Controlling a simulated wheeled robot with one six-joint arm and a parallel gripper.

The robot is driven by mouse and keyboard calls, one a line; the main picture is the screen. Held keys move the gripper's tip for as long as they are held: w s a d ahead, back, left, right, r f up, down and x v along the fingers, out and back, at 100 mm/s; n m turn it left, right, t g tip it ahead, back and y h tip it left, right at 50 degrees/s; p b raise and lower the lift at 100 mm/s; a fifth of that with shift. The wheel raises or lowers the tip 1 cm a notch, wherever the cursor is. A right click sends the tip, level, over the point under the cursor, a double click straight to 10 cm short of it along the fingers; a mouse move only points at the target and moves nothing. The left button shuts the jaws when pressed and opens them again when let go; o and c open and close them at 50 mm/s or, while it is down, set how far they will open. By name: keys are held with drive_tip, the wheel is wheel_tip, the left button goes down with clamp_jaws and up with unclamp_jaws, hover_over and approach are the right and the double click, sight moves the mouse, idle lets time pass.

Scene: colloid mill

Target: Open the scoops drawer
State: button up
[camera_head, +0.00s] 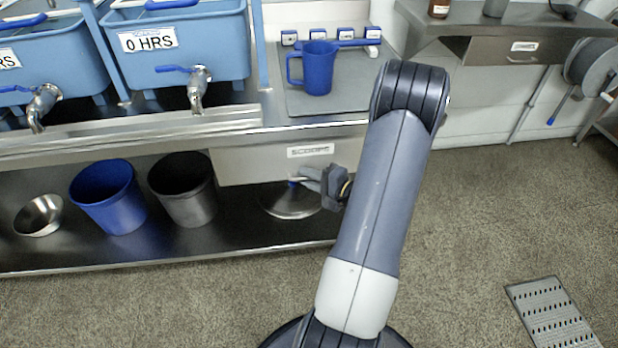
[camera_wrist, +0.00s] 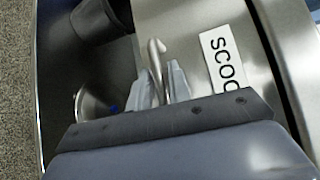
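The scoops drawer (camera_head: 262,168) is a steel front under the counter with a "SCOOPS" label. It looks shut, its front flush below the counter edge. My gripper (camera_head: 308,180) is at the lower right of the drawer front, just below the label. In the wrist view the curved metal drawer handle (camera_wrist: 154,62) runs between the two grey fingertips of my gripper (camera_wrist: 160,85). The fingers stand apart on either side of it; firm contact is not clear. The drawer front (camera_wrist: 185,30) and part of its label show beside the fingers. In the head view the handle is mostly hidden.
A blue bucket (camera_head: 110,198), a dark bucket (camera_head: 184,190) and steel bowls stand on the lower shelf (camera_head: 250,232). A blue jug (camera_head: 318,70) stands on the counter above. Another labelled drawer (camera_head: 500,50) is at the upper right. The floor in front is clear near the shelf.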

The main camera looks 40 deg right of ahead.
drive_tip(key=shift+c, duration=0.5)
clamp_jaws()
